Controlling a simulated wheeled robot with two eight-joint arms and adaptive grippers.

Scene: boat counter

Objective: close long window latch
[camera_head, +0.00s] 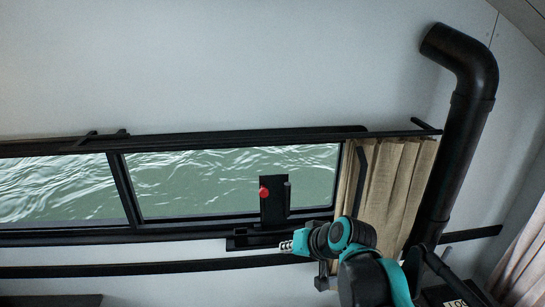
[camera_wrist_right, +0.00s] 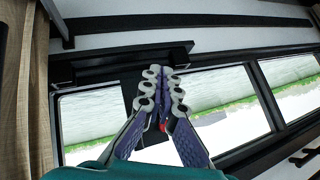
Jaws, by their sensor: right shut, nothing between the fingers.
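The long window (camera_head: 230,180) has a black frame with green water behind it. Its latch (camera_head: 273,205) is an upright black plate at the lower edge, right of centre, with a red knob (camera_head: 264,192) on its left side. In the right wrist view the latch plate (camera_wrist_right: 130,86) is partly hidden behind my fingers, and a bit of red shows between them. My right gripper (camera_head: 286,246) is just below the latch, fingers together and empty. The wrist view shows its closed fingertips (camera_wrist_right: 161,72) near the frame. I cannot tell whether they touch anything. My left gripper is out of view.
A beige curtain (camera_head: 400,180) hangs at the window's right end, beside a thick black pipe (camera_head: 460,140). A dark rail (camera_head: 150,268) runs along the wall below the window. Another curtain (camera_head: 525,260) is at the far right. The wall above is bare.

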